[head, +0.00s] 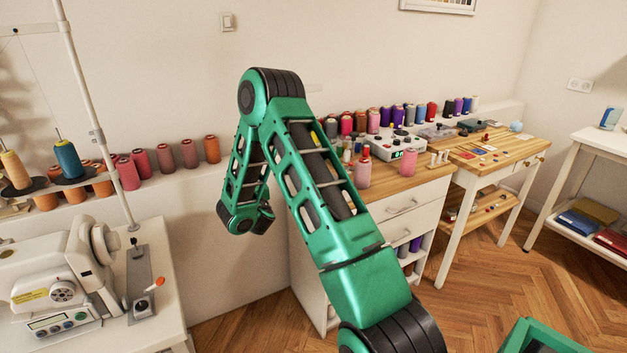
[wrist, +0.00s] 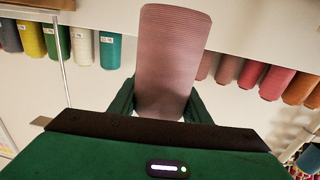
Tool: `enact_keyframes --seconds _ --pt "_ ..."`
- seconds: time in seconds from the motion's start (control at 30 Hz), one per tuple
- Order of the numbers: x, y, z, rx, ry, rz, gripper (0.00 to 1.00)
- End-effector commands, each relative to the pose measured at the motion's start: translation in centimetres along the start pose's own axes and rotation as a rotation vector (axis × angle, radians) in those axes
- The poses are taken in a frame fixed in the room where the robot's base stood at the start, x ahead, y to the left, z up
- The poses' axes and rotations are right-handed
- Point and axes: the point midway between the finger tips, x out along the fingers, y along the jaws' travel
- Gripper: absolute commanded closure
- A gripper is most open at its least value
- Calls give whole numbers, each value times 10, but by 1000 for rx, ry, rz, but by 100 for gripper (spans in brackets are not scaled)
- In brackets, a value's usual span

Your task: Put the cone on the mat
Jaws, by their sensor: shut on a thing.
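My gripper (wrist: 160,108) is shut on a mauve cone (wrist: 170,55) of ribbed thread. The cone stands out beyond the fingers toward the top of the wrist view, with one finger on each side of it. In the head view my arm's far end hangs in front of the wall, left of the wooden-topped drawer cabinet. The fingers and the held cone do not show there. I cannot make out the mat for certain in either view.
A sewing machine (head: 55,265) stands on a white table at left. Several cones (head: 190,154) line the wall ledge. Two pink cones (head: 363,173) and a control box (head: 391,146) stand on the drawer cabinet (head: 400,207). A wooden table (head: 515,148) holds small items at right.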

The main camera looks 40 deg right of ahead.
Motion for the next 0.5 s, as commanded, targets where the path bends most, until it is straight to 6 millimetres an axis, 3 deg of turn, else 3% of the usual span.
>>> enact_keyframes --seconds 0.37,0.5 --pt "9 42 0 -6 0 122 83" --pt "12 66 -4 -8 0 194 83"
